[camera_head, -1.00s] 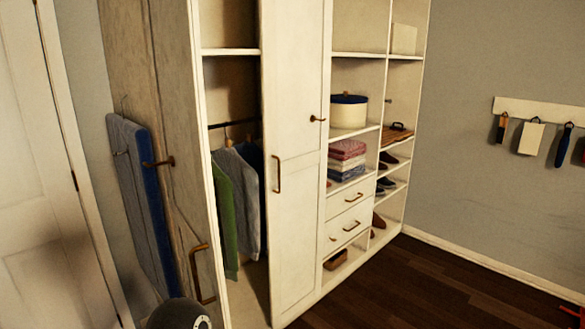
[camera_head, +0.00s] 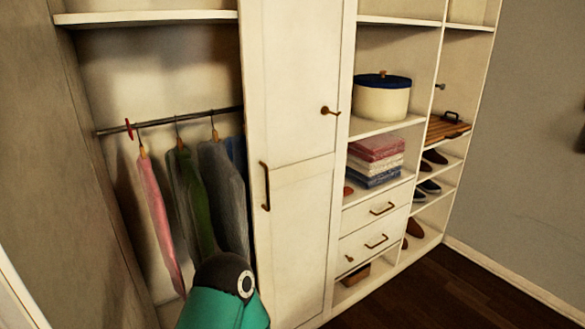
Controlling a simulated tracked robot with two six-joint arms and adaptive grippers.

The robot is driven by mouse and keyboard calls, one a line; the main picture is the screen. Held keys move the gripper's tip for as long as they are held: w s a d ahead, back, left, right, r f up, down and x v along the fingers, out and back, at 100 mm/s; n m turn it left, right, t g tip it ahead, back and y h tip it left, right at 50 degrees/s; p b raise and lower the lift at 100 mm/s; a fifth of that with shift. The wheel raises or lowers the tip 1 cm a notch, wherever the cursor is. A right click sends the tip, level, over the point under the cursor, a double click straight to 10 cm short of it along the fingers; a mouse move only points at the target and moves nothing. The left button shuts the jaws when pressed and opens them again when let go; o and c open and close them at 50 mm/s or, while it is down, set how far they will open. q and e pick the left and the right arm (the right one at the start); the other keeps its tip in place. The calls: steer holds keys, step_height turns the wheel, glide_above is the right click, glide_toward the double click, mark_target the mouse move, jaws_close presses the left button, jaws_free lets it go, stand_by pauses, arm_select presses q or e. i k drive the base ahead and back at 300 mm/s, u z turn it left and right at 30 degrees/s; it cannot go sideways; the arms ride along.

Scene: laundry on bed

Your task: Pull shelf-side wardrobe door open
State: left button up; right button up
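The shelf-side wardrobe door (camera_head: 297,120) is a white panel beside the open shelves. It looks closed or nearly so; a slight gap is hard to judge. Its long bronze bar handle (camera_head: 265,186) sits on its left edge, and a bronze hook or knob (camera_head: 330,111) is at its upper right. The section left of it stands open, showing clothes (camera_head: 208,190) on a rail. A teal and black part of my arm rises at the bottom, left of the door and in front of the clothes. Neither gripper's fingers show.
The shelves to the right hold a white pot with a blue lid (camera_head: 381,97), folded towels (camera_head: 375,160), a wooden tray (camera_head: 446,127) and shoes (camera_head: 428,187). Drawers (camera_head: 374,229) are below. Dark wooden floor (camera_head: 440,292) is clear in front at the right.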

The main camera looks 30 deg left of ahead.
mark_target(297, 56)
steer(key=z, duration=0.1)
steer(key=i, duration=1.1)
steer(key=u, duration=1.85)
steer(key=i, duration=0.5)
steer(key=z, duration=0.3)
steer(key=k, duration=0.5)
steer(key=u, duration=0.2)
steer(key=i, duration=0.45)
steer(key=z, duration=0.6)
steer(key=k, duration=0.1)
steer(key=u, duration=0.45)
